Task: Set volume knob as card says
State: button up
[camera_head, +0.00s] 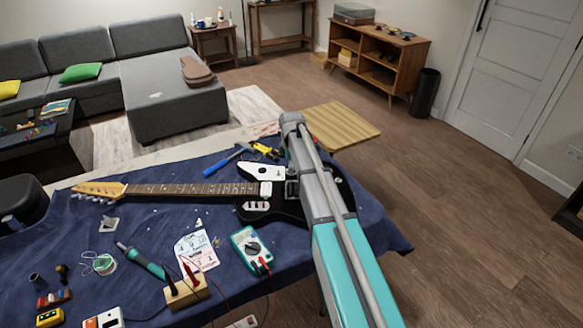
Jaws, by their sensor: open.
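The black electric guitar (219,189) lies flat on a blue cloth, its neck pointing left and its body at the right. The body is partly covered by my arm. The volume knob cannot be made out; that side of the body is hidden or too small to read. A white and pink card (197,251) with printed marks lies on the cloth below the neck; its text is too small to read. My gripper (267,189) is over the guitar body near the pickups, partly merged with it in the picture. It is open, and I cannot tell whether it touches anything.
A teal multimeter (250,248) with red leads lies below the guitar body. A wooden block (187,293), a teal-handled tool (143,262) and a wire spool (104,264) lie to the left.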

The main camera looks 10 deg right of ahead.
grip_shut()
